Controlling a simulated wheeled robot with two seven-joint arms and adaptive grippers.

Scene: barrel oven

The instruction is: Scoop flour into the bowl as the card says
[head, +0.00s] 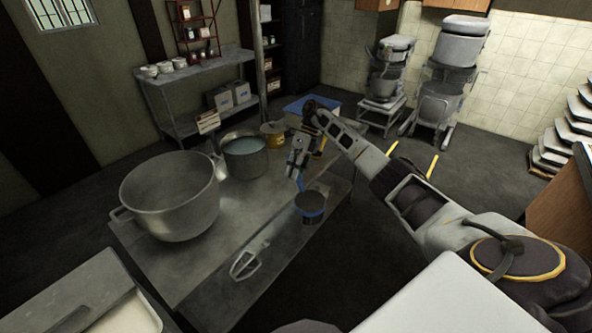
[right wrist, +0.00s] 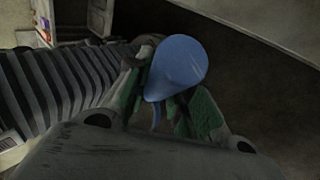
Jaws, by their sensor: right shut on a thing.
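My right gripper (head: 298,166) is shut on a blue scoop (head: 311,215), holding it over the right side of the steel table. The scoop's round cup hangs below the fingers and its inside looks dark. In the right wrist view the scoop (right wrist: 178,66) shows between the green finger pads (right wrist: 168,112). A large steel bowl (head: 168,197) stands on the table to the left, apart from the scoop. A bin (head: 70,322) with pale flour-like content (head: 128,315) is at the lower left, partly cut off. A small card (head: 207,122) stands behind the bowl; its text is unreadable. My left gripper is out of view.
A steel pot (head: 245,158) with bluish content and a yellow canister (head: 273,134) stand at the table's back. A flat metal beater (head: 243,263) lies near the front edge. A shelf (head: 190,85) and mixers (head: 440,95) are behind. The table between bowl and scoop is clear.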

